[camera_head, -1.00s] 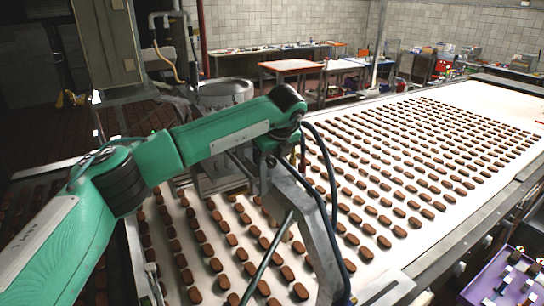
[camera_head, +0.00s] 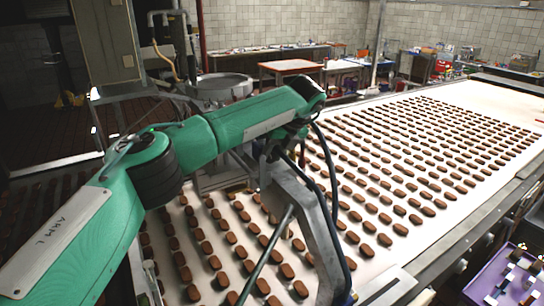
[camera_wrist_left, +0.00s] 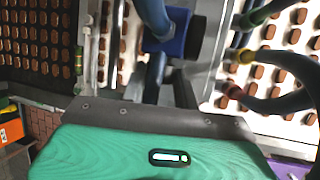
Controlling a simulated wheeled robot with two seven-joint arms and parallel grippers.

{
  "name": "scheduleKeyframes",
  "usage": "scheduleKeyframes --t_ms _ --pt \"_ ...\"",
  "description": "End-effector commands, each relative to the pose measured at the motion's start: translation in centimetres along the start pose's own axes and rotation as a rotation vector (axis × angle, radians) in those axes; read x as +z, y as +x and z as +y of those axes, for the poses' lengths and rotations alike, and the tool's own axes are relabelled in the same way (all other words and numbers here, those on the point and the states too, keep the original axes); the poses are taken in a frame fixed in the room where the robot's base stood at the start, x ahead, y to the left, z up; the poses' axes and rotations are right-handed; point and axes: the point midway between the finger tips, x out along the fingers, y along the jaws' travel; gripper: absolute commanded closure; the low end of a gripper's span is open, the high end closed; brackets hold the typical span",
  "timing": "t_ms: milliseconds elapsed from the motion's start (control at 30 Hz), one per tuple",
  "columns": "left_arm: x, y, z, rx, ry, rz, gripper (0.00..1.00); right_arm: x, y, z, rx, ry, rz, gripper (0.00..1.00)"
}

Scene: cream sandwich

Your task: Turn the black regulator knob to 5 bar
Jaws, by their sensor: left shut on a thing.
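In the head view my left arm comes in from the left, and its wrist bends down to my left gripper (camera_head: 272,150) beside a grey metal bracket (camera_head: 308,205). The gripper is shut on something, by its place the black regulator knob. The knob and the fingertips are hidden behind my wrist and the bracket, so the knob's setting cannot be read. No gauge reading can be made out. In the left wrist view a blue fitting (camera_wrist_left: 180,35) on a blue hose shows above my green wrist housing. My right gripper is in neither view.
Dark and blue hoses (camera_head: 335,215) run down past the bracket, close to my left wrist. A white conveyor (camera_head: 455,105) with many brown biscuits lies below and behind. A round steel hopper (camera_head: 222,82) stands behind my arm. A purple tray (camera_head: 488,285) is at lower right.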

Motion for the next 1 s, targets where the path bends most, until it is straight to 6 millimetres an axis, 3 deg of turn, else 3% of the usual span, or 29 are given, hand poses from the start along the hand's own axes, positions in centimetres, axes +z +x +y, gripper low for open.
scheduleKeyframes --t_ms 567,600,700,1000 --pt "-0.02 -0.12 -0.14 0.085 0.035 0.001 0.93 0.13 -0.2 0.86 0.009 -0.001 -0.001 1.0" --pt "-0.01 -0.12 -0.13 0.085 0.035 0.001 0.68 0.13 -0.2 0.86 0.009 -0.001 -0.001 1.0" --pt "-0.01 -0.12 -0.13 0.084 0.035 0.001 0.48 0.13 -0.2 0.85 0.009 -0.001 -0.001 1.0" --pt "-0.03 -0.15 -0.16 0.085 0.035 0.001 0.48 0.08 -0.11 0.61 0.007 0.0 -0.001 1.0"
